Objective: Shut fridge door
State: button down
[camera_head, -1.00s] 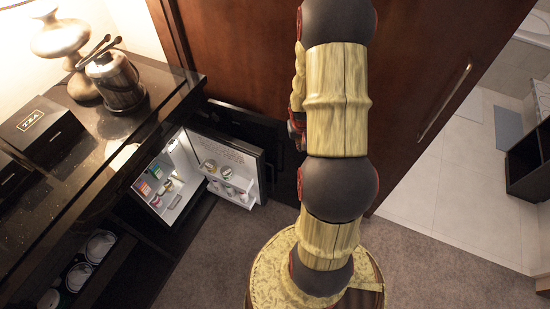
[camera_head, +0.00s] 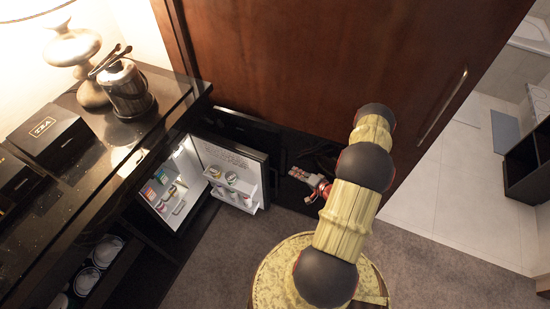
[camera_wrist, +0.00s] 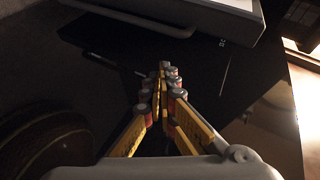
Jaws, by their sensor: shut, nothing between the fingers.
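The fridge door (camera_head: 229,162) stands wide open in the head view, its white inner side with shelves of small items facing the room. The lit fridge interior (camera_head: 163,204) is to its left, inside the dark cabinet. My gripper (camera_head: 294,173) is low, to the right of the door on its outer side, with a small gap in the picture. In the wrist view, my gripper (camera_wrist: 165,68) has its yellow fingers together, with nothing between them. A pale, box-edged panel at the top of that view appears to be the door (camera_wrist: 215,12).
A dark cabinet door panel (camera_head: 240,127) stands open behind the fridge door. The counter (camera_head: 110,140) above holds a lamp, an ice bucket (camera_head: 126,90) and a black box (camera_head: 50,135). A brown wooden wall (camera_head: 300,60) rises behind. Carpet (camera_head: 215,255) in front is clear.

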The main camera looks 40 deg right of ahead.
jog(key=a+r+m+t+y, duration=0.1)
jog(key=a+r+m+t, duration=0.25)
jog(key=r+t, duration=0.2)
jog(key=w+b, duration=0.1)
jog(key=w, duration=0.9)
jog(key=shift+a+n+g+b, duration=0.25)
jog(key=shift+n+g+b, duration=0.15)
jog(key=shift+n+g, duration=0.05)
jog(key=shift+s, duration=0.1)
